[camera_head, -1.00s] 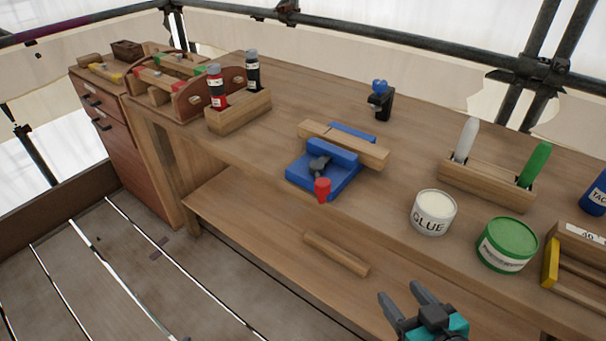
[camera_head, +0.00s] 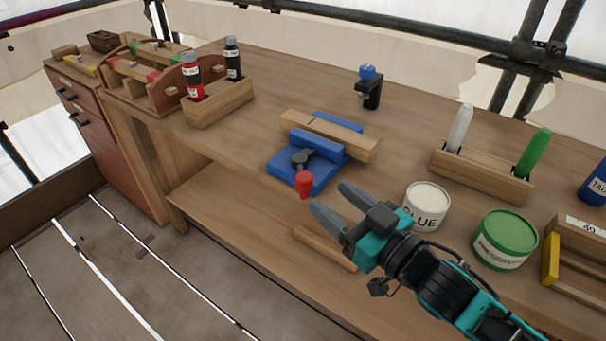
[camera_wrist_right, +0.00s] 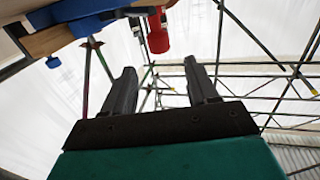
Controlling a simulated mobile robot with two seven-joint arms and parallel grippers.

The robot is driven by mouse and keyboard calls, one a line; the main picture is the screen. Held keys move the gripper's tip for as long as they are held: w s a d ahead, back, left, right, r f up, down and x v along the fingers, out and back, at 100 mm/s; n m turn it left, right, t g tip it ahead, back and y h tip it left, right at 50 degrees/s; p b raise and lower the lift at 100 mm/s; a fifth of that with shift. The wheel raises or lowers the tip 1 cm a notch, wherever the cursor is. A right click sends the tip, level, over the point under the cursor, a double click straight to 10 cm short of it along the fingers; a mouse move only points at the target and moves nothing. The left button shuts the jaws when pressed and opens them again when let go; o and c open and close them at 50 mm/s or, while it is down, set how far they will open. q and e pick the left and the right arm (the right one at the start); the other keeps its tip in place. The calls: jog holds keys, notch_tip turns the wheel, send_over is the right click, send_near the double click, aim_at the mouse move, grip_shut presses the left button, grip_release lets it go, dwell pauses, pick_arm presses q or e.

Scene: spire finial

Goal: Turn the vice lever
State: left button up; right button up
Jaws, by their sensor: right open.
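The blue vice (camera_head: 312,158) sits at the front edge of the workbench, with a wooden board (camera_head: 330,135) lying across it between its blue jaws. The vice's lever has a red knob (camera_head: 304,184) that hangs at the bench's front edge. My right gripper (camera_head: 333,202) is open and empty, just right of and slightly below the red knob, not touching it. In the right wrist view the red knob (camera_wrist_right: 158,38) shows beyond the fingers (camera_wrist_right: 163,82), above and between them, with the blue vice body (camera_wrist_right: 80,10) at upper left. My left gripper is not in view.
A glue pot (camera_head: 426,206) and a green preservative tin (camera_head: 503,240) stand right of the vice, close to my right arm. A wooden bottle holder (camera_head: 218,103) stands to the left. A wooden bar (camera_head: 325,247) lies on the lower shelf.

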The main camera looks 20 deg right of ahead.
aim_at(310, 181)
jog(key=x, duration=0.8)
jog(key=shift+w+a, duration=0.1)
jog(key=shift+w, duration=0.15)
grip_shut()
dwell(0.4)
